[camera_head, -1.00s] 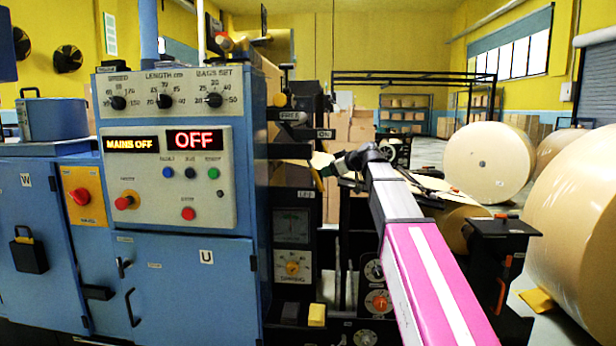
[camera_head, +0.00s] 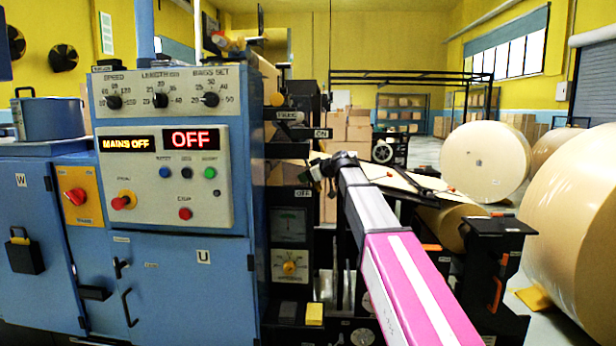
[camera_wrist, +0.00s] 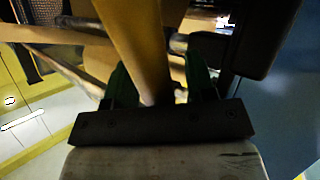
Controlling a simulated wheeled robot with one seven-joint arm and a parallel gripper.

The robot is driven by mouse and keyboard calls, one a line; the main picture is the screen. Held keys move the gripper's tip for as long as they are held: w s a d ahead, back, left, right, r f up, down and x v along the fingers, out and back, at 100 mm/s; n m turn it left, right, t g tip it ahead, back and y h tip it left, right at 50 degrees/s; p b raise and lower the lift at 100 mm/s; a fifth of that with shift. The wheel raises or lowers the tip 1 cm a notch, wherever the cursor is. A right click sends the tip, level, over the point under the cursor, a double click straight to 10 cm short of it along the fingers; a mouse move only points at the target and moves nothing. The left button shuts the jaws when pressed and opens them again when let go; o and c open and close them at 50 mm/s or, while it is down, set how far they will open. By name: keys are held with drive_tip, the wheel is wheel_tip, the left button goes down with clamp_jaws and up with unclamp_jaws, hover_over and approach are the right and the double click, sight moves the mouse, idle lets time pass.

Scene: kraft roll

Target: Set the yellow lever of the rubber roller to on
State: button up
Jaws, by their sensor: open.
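My gripper (camera_head: 320,170) is at the black side plate of the machine, between the ON label (camera_head: 322,133) above and the OFF label (camera_head: 303,193) below. In the wrist view its two green fingers (camera_wrist: 160,82) stand apart. A yellow bar (camera_wrist: 140,45), which looks like the yellow lever, runs between them down to the palm. The fingers are open around it; I cannot tell whether either touches it. In the head view the gripper hides the lever, so its setting is not clear.
The blue control cabinet (camera_head: 185,272) with a lit OFF display (camera_head: 193,139) stands close on the left. A dark block (camera_wrist: 250,35) is near the gripper in the wrist view. Large kraft rolls (camera_head: 485,163) stand to the right. A FREE label (camera_head: 287,115) is above.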

clamp_jaws()
drive_tip(key=shift+d, duration=0.15)
drive_tip(key=d+h, duration=0.1)
drive_tip(key=d+r+n+h, duration=0.1)
drive_tip(key=shift+d+r+g+h, duration=0.25)
drive_tip(key=shift+d+g+h, duration=0.05)
drive_tip(key=shift+g+h, duration=0.1)
drive_tip(key=d+r+n+g+h, duration=0.1)
drive_tip(key=d+r+n+h, duration=0.2)
drive_tip(key=r+h, duration=0.3)
drive_tip(key=shift+d+r+h, duration=0.35)
drive_tip(key=shift+d+h, duration=0.35)
drive_tip(key=shift+h, duration=0.5)
